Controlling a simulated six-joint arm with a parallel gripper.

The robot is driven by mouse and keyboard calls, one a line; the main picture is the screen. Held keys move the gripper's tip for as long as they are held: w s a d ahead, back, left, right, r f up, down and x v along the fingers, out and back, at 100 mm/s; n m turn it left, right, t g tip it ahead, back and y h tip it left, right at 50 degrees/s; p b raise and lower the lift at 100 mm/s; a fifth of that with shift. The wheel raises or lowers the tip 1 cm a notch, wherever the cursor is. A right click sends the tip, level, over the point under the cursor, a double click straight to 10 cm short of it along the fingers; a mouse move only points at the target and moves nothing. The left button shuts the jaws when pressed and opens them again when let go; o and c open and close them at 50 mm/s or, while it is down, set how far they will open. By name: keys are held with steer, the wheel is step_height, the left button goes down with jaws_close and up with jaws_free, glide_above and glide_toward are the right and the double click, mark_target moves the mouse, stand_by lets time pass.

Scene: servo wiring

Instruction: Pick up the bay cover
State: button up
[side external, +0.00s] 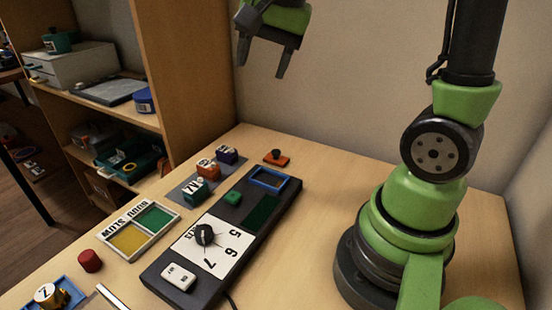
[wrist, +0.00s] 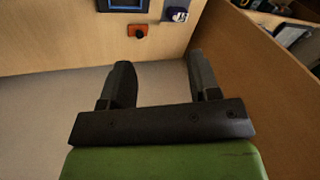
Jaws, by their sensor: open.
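The bay cover appears to be the small orange plate with a dark knob (side external: 276,158), lying flat on the table beyond the far end of the black device. It also shows near the top of the wrist view (wrist: 138,31). The blue-framed bay (side external: 269,179) is at the device's far end, close to the plate. My gripper (side external: 263,60) is open and empty, high above the table's back edge. Its two dark fingers also show in the wrist view (wrist: 160,68), apart from the plate.
The black device (side external: 165,262) carries a dial, a white switch and a green block. Lettered cubes (side external: 206,166) stand left of it, with a two-colour tray (side external: 153,218) and a red cylinder (side external: 89,261) nearer. A wooden shelf (side external: 195,60) stands at left; a wall is behind.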

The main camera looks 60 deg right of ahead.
steer(key=w+d+f+m+g, duration=0.2)
steer(key=w+d+f+m, duration=0.2)
steer(key=d+f, duration=0.1)
steer(key=m+g, duration=0.3)
steer(key=m, duration=0.4)
glide_above(276, 151)
steer(key=shift+h, duration=0.4)
step_height(276, 151, down, 16)
steer(key=shift+f, duration=0.25)
step_height(276, 151, down, 6)
steer(key=c, duration=1)
